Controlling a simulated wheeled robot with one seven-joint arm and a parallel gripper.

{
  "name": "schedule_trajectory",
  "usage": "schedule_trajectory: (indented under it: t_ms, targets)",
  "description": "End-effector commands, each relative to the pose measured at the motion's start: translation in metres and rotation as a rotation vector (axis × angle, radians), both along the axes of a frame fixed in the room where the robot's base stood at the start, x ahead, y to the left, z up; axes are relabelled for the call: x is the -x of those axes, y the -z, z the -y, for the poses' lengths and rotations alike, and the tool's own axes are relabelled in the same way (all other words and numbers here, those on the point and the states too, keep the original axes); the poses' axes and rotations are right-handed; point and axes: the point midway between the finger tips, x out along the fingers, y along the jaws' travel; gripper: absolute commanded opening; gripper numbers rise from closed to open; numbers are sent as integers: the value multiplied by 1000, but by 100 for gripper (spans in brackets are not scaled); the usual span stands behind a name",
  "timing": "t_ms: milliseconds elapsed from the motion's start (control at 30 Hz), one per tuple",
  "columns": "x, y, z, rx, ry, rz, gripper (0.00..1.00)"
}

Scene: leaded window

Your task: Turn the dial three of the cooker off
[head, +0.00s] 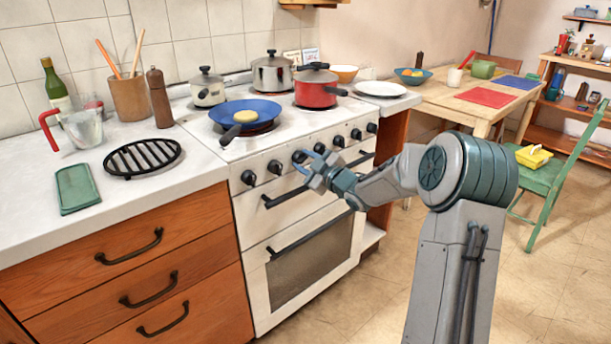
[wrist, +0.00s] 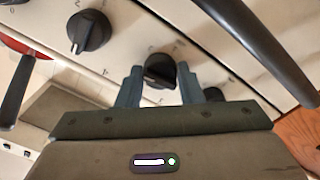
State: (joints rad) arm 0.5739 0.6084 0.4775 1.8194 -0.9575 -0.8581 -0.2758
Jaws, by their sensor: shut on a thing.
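The white cooker (head: 290,210) has a row of black dials along its front. My gripper (head: 306,161) is at the third dial from the left (head: 299,156). In the wrist view my gripper's two blue-grey fingers (wrist: 160,83) are on either side of this black dial (wrist: 160,70) and shut on it. I cannot tell which mark its ridge points at. A neighbouring dial (wrist: 88,31) shows at the upper left of the wrist view, with a 2 and a 0 near it. Another dial (wrist: 213,95) is partly hidden behind a finger.
A dark bar handle (head: 290,196) runs just below the dials and crosses the wrist view's upper right (wrist: 260,50). A blue pan (head: 266,107) and a red pot (head: 316,95) stand on the hob. The floor (head: 540,280) to the right is clear.

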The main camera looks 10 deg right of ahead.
Motion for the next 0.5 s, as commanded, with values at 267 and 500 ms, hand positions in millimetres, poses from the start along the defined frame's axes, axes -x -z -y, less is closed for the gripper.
schedule_trajectory:
  t_ms: [267,500]
  targets:
    - [0,6,1,230,2,136,11]
    - [0,5,1,426,2,248,11]
